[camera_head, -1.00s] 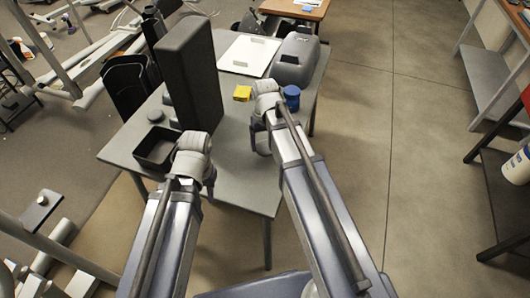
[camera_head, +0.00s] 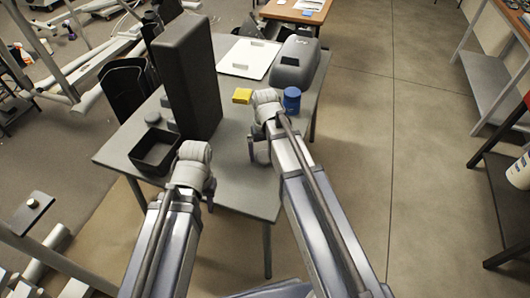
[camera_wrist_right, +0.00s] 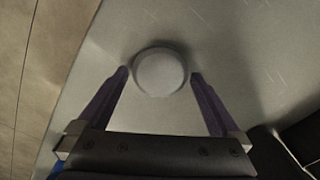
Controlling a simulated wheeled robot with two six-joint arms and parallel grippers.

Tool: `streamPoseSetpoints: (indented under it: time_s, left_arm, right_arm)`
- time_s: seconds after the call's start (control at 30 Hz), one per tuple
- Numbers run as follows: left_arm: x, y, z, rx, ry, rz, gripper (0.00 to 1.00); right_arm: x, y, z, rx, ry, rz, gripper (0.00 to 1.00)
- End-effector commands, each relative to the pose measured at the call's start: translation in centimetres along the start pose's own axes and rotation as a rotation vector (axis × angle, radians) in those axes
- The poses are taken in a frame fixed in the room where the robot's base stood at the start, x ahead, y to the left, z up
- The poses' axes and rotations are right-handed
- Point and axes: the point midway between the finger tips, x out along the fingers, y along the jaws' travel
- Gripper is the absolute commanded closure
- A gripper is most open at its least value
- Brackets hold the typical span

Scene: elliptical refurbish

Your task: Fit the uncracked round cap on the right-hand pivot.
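A pale round cap (camera_wrist_right: 160,72) lies on the grey table in the right wrist view. My right gripper (camera_wrist_right: 160,77) is open, with its fingertips on either side of the cap; I cannot tell whether they touch it. No crack shows on its dim top face. In the head view my right arm hides this cap. My left gripper is mostly hidden below its wrist (camera_head: 194,160), over the near left of the table, and its finger state cannot be seen. A dark round piece (camera_head: 153,117) lies behind the black tray. A knob-like post (camera_head: 32,203) stands on a plate at the left, possibly a pivot.
The grey table (camera_head: 245,198) carries a black open tray (camera_head: 155,165), a tall black block (camera_head: 190,85), a yellow block (camera_head: 242,96), a blue cylinder (camera_head: 291,98), a white panel (camera_head: 248,57) and a grey housing (camera_head: 297,62).

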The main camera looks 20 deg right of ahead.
Motion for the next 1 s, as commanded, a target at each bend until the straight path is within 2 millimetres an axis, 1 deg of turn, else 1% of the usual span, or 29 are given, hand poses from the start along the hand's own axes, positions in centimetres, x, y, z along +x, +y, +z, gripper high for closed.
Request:
streamPoseSetpoints:
  time_s: [0.27, 0.47, 0.67, 1.0]
  left_arm:
    - [-0.2, 0.0, 0.0, 0.000, 0.000, 0.000, 0.63]
    - [-1.5, -0.1, 0.1, 0.000, 0.000, 0.000, 0.63]
    - [-4.0, -0.4, 0.2, 0.000, 0.000, 0.000, 0.63]
    - [-9.3, -0.9, 0.6, -0.001, 0.000, 0.000, 0.63]
  right_arm:
    - [-0.2, 0.0, 0.0, 0.000, 0.000, 0.000, 0.00]
    - [-1.5, 0.0, 0.0, 0.000, 0.000, 0.000, 0.00]
    - [-4.0, 0.0, 0.0, 0.000, 0.000, 0.000, 0.00]
    - [-9.4, 0.0, 0.0, 0.000, 0.000, 0.000, 0.00]
